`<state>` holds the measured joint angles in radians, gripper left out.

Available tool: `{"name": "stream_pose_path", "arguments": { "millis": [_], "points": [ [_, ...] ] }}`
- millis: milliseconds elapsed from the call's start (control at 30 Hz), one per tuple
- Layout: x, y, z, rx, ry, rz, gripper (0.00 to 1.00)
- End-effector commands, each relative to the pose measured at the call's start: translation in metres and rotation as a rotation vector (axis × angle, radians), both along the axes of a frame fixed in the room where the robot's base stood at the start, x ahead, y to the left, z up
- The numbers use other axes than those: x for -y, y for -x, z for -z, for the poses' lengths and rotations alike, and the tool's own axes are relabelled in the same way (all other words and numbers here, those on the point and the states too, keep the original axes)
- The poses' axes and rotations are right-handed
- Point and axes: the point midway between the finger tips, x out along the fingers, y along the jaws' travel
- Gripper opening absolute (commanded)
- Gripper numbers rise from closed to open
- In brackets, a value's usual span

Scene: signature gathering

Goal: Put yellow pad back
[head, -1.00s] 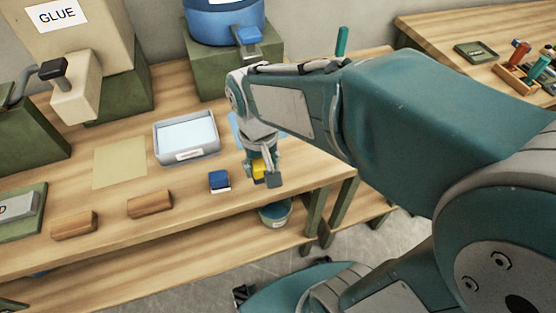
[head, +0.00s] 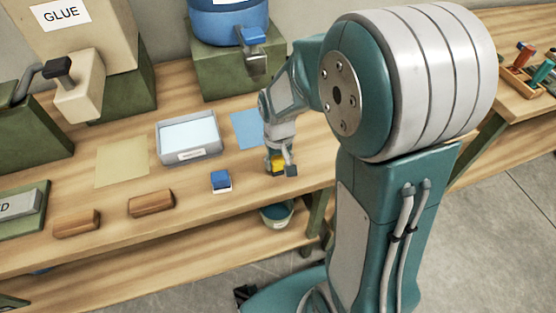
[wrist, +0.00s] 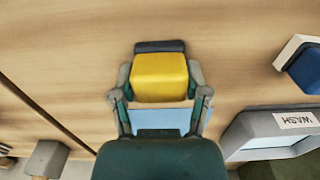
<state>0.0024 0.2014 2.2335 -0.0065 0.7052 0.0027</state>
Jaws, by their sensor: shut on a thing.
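The yellow pad (head: 278,163) is a small yellow block in my gripper (head: 281,168), over the front right part of the workbench (head: 120,225). In the wrist view, the yellow pad (wrist: 160,78) sits between the two fingers of my gripper (wrist: 159,84), one on each side. A dark grey strip shows along the pad's far edge. I cannot tell whether the pad touches the wood or hangs just above it.
A blue pad with a white base (head: 221,181) stands left of my gripper. The wash tray (head: 216,156), a blue sheet (head: 246,130) and a yellow sheet (head: 122,165) lie behind. Two brown blocks lie along the front. A bucket (head: 277,216) is below the bench edge.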

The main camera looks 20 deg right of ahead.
Motion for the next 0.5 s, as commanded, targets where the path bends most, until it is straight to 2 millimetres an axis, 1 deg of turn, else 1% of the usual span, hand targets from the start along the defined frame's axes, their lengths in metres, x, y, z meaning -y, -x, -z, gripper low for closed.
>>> {"name": "stream_pose_path", "arguments": {
  "millis": [233, 267, 300, 333, 500],
  "points": [
    [-0.0018, 0.0001, 0.002, -0.001, 0.002, 0.0, 0.22],
    [-0.0019, 0.0001, 0.0019, 0.0, 0.002, 0.0, 0.69],
    [-0.0019, 0.0, 0.0018, 0.0, 0.002, 0.0, 0.87],
    [-0.0019, 0.0001, 0.0017, 0.0, 0.002, 0.0, 0.94],
    [-0.0019, 0.0001, 0.0016, 0.0, 0.002, 0.0, 0.94]
  ]
}}
